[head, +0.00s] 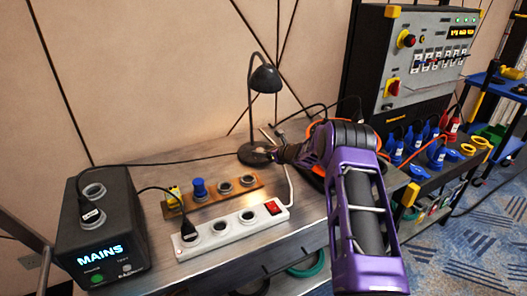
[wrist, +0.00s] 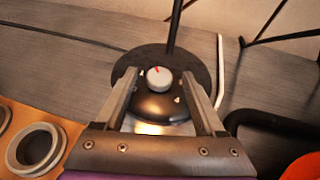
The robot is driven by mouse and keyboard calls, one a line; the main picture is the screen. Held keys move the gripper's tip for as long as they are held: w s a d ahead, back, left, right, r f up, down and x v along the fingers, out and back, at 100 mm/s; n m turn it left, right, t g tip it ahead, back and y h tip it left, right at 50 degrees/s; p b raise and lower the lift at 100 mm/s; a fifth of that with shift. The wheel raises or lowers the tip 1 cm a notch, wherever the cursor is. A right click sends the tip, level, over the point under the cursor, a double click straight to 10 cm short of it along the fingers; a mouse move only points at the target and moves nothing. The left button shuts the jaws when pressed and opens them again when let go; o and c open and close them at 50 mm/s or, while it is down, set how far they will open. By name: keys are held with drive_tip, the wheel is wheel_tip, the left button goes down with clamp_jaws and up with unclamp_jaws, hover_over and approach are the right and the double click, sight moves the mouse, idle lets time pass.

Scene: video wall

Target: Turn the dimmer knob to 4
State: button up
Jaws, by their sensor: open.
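The dimmer knob (wrist: 159,80) is a small light grey dial with a red mark, set on the dark round base (wrist: 150,55) of the desk lamp. The red mark points up and slightly left in the wrist view; no numbers are readable. My gripper (wrist: 159,73) is open, with one finger on each side of the knob and gaps between. In the head view the black lamp (head: 265,79) stands at the back of the bench, and my gripper (head: 272,154) is at its base, hiding the knob.
A white power strip (head: 232,228) with a red switch and a wooden socket board (head: 222,197) lie in front of the lamp. A MAINS box (head: 105,230) stands at left. An orange ring (head: 318,135) sits right of the lamp. Cables cross the bench (head: 165,265).

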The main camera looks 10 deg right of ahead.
clamp_jaws()
idle(0.4)
